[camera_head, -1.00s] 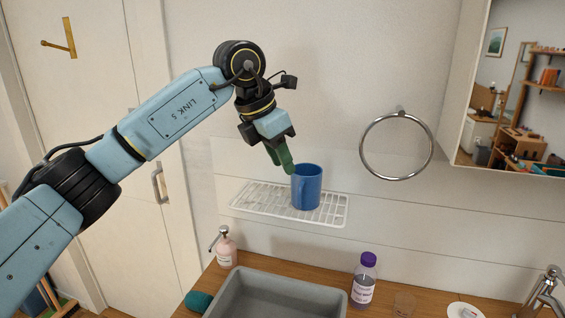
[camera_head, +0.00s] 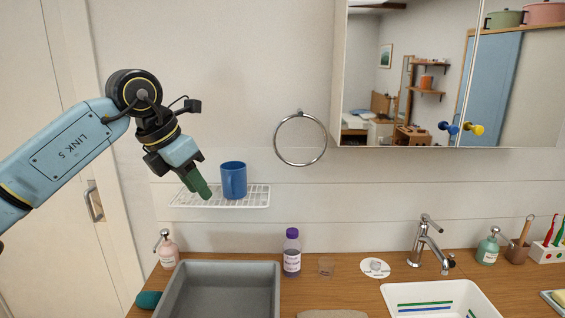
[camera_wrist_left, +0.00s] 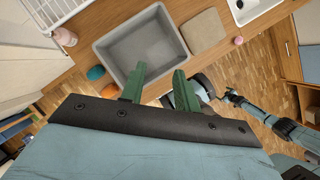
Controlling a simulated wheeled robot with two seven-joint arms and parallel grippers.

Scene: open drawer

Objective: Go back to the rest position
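My left gripper (camera_head: 197,188) is in front of the wall, just left of a blue mug (camera_head: 234,180) in the head view. The mug stands upright on a white wire shelf (camera_head: 262,198) fixed to the wall. In the left wrist view my left gripper (camera_wrist_left: 158,84) has its two green fingers apart, with nothing between them. A gap shows between its fingertips and the mug. My right gripper is not in the head view; part of my right arm (camera_wrist_left: 285,128) shows at the right in the left wrist view, where its gripper state is unclear.
Below is a wooden counter (camera_head: 345,290) with a grey bin (camera_head: 222,290), a pink soap bottle (camera_head: 168,252), a purple-capped bottle (camera_head: 292,256) and a sink (camera_head: 440,300) with a tap (camera_head: 424,245). A towel ring (camera_head: 300,160) and mirror cabinet (camera_head: 405,75) are on the wall.

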